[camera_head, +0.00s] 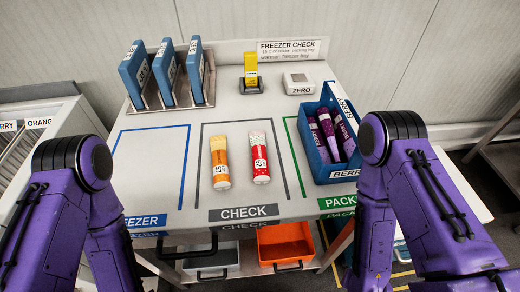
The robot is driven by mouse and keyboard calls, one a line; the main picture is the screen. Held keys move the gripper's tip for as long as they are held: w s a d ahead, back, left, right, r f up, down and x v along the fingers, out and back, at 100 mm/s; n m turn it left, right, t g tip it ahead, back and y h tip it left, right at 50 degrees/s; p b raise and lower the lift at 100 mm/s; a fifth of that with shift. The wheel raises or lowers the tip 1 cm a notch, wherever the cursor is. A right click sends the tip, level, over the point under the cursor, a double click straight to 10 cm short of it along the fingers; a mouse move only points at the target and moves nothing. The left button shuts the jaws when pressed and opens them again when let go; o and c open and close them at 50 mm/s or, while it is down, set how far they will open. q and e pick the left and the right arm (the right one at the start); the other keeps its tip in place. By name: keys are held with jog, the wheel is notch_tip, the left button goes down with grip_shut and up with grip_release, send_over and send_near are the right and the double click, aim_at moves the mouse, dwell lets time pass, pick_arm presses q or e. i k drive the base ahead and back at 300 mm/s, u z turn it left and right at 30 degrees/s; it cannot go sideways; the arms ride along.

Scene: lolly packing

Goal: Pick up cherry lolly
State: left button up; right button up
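The cherry lolly is most likely the red tube-shaped lolly (261,178), with a pale speckled top and a white label. It lies inside the grey outlined CHECK area on the table. An orange lolly (219,157) lies just left of it, apart from it. Both of my purple arms show at the left and right sides, bent downward. Neither gripper shows; both are outside the picture, so nothing is seen touching the red lolly.
A blue box (318,165) labelled BERRY holds several purple lollies at the right. Blue upright boxes (136,75) stand in a rack at the back left. A yellow device (251,68) and a white ZERO unit (298,83) stand behind. An orange bin (285,243) sits below.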

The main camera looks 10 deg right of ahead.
aim_at(261, 174)
jog(key=u, duration=0.05)
jog(key=k, duration=1.15)
jog(key=z, duration=0.6)
jog(key=i, duration=0.5)
